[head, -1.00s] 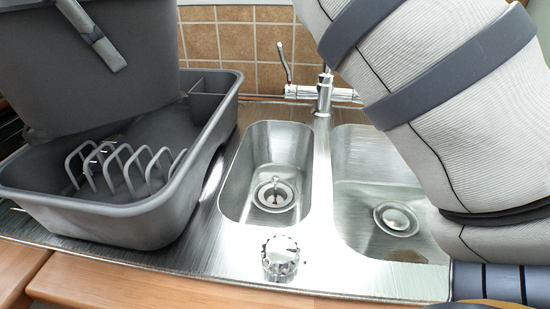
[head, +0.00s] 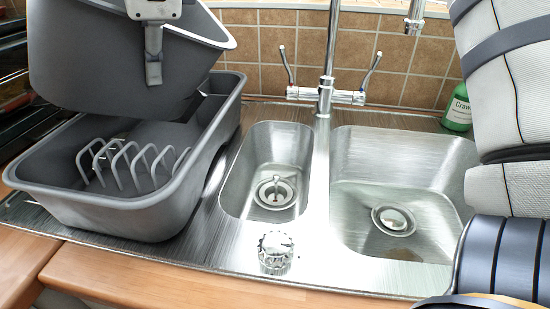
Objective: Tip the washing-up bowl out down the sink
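The grey washing-up bowl (head: 110,70) is at the upper left, tilted with its rim sloping down to the right, over the grey dish rack tub (head: 110,212). One finger lies on the outside; the other is hidden. The bowl's inside is mostly hidden. The steel sink has a small left basin (head: 266,150) and a larger right basin (head: 360,205), each with a drain, both empty of objects.
A tap (head: 326,70) with two levers stands behind the basins. A round clear knob (head: 275,253) sits on the front steel rim. A green bottle (head: 458,108) stands at the back right. My arm fills the right edge. The space above both basins is clear.

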